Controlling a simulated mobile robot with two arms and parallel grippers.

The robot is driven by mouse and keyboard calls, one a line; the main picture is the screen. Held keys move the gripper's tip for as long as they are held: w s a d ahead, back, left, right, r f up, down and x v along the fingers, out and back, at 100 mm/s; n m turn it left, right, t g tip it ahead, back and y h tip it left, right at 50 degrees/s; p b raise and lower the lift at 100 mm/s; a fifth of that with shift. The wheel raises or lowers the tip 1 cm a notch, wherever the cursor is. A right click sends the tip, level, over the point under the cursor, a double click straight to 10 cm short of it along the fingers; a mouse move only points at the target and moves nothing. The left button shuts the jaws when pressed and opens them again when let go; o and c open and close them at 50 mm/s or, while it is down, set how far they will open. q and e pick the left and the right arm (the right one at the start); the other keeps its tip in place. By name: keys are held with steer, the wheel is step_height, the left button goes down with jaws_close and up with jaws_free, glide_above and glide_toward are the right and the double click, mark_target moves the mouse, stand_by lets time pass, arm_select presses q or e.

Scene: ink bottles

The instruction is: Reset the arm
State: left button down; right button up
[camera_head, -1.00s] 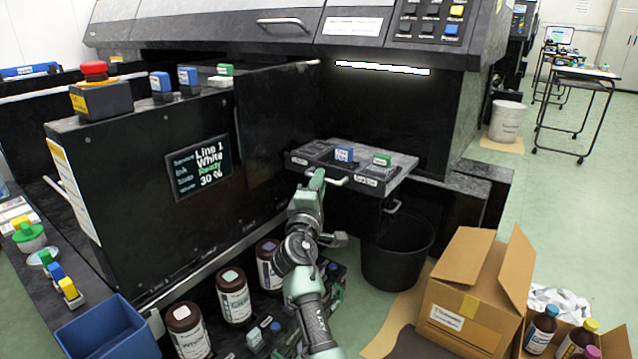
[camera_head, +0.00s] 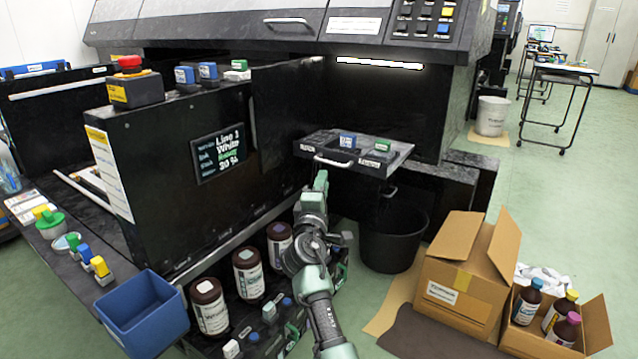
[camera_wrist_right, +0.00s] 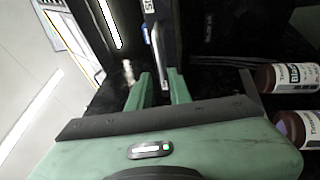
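My right gripper (camera_head: 320,182) is in front of and just below the pulled-out tray (camera_head: 392,163) of the dark machine, apart from the tray's handle (camera_head: 333,162). The handle (camera_wrist_right: 155,45) shows beyond the fingertips. My left gripper is not in view.
Brown bottles (camera_head: 248,275) stand on a low rack left of my right arm. A black bin (camera_head: 393,243) stands under the tray, with a cardboard box (camera_head: 452,290) and an open carton of bottles (camera_head: 598,322) at right. A blue bin (camera_head: 145,310) is at left.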

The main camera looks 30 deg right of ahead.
steer(key=shift+w+d+f, duration=0.1)
steer(key=shift+d, duration=0.1)
steer(key=shift+a, duration=0.1)
